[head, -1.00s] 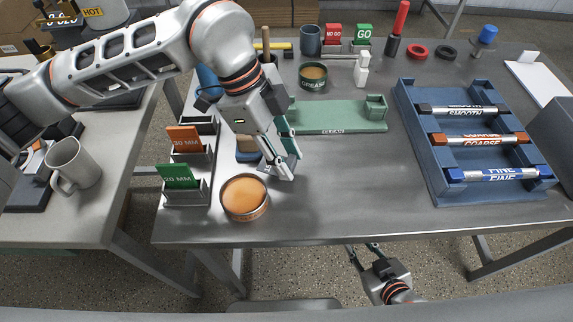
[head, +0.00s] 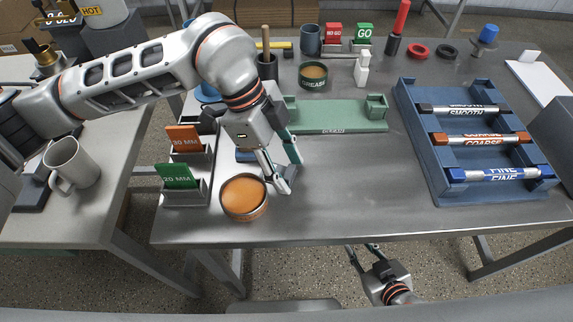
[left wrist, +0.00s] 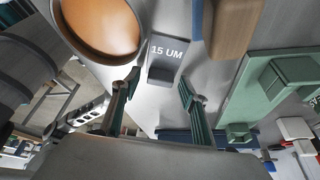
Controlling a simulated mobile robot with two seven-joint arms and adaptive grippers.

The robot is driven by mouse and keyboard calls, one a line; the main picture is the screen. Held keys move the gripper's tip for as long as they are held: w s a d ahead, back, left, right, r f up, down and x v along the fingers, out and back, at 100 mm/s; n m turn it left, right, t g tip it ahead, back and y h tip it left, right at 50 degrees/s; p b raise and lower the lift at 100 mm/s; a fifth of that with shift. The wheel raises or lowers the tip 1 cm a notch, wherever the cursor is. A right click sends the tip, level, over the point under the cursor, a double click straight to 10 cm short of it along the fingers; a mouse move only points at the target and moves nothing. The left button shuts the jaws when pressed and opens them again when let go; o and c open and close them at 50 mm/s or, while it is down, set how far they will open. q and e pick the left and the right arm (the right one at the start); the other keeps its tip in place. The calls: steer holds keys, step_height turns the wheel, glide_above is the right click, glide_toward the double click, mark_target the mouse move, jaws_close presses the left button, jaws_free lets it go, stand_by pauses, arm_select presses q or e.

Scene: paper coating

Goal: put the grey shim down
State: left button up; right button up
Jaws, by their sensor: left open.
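The grey shim (left wrist: 165,52), marked 15 UM, lies on the metal table just beyond my left fingertips in the left wrist view. In the head view, part of the shim (head: 293,172) shows beside the fingers, which partly hide it. My left gripper (head: 284,174) is open, low over the table, with its fingers apart; they also show in the left wrist view (left wrist: 159,84). I see no finger closed on the shim. My right gripper (head: 363,252) is in front of the table's near edge, with its fingers apart and empty.
A round orange-filled tin (head: 244,197) stands close left of my left gripper. Orange (head: 186,139) and green (head: 177,176) marked holders stand further left. A green fixture (head: 340,116) lies behind; a blue rod rack (head: 425,165) stands right. The table's middle front is clear.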

arm_select(q)
steer(key=v, duration=1.2)
steer(key=shift+p, duration=0.4)
steer(key=shift+a, duration=0.1)
